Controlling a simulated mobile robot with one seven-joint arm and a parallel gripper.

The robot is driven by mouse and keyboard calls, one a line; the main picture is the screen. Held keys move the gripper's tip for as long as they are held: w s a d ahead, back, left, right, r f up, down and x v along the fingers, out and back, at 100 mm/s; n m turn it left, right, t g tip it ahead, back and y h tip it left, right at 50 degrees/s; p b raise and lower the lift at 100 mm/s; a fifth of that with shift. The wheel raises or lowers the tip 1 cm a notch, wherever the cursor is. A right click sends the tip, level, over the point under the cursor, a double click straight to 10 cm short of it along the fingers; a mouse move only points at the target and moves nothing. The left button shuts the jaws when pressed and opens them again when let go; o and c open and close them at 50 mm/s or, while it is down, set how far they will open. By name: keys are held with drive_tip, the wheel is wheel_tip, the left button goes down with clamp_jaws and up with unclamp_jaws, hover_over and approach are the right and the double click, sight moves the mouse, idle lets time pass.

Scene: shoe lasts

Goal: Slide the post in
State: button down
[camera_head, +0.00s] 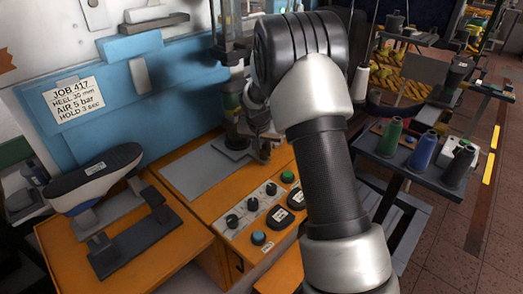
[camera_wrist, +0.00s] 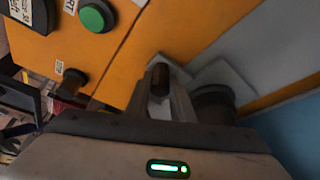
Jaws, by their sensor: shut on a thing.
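My gripper (camera_head: 260,122) is over the orange bench, partly hidden behind my own arm in the head view. In the wrist view my gripper (camera_wrist: 161,97) reaches away from the camera, its grey fingers close together around a small dark brown piece (camera_wrist: 160,77). This piece is likely the post, but only its end shows. Pale grey plates lie under and beside the fingertips. A dark round part (camera_wrist: 213,101) stands just right of the fingers. I cannot tell whether the piece is touching or inside any opening.
The orange control panel has knobs and a green button (camera_head: 287,177), which also shows in the wrist view (camera_wrist: 92,18). A shoe-shaped last (camera_head: 95,178) sits on a stand at left. A blue machine wall (camera_head: 150,80) stands behind. Thread spools (camera_head: 424,150) stand on a shelf at right.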

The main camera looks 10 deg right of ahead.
drive_tip(key=shift+w+d+r, duration=0.1)
drive_tip(key=shift+d, duration=0.2)
drive_tip(key=c, duration=1.5)
unclamp_jaws()
drive_tip(key=shift+c, duration=0.2)
drive_tip(key=shift+a, duration=0.1)
drive_tip(key=shift+r, duration=0.15)
drive_tip(key=p+v, duration=0.1)
drive_tip(key=v, duration=1.6)
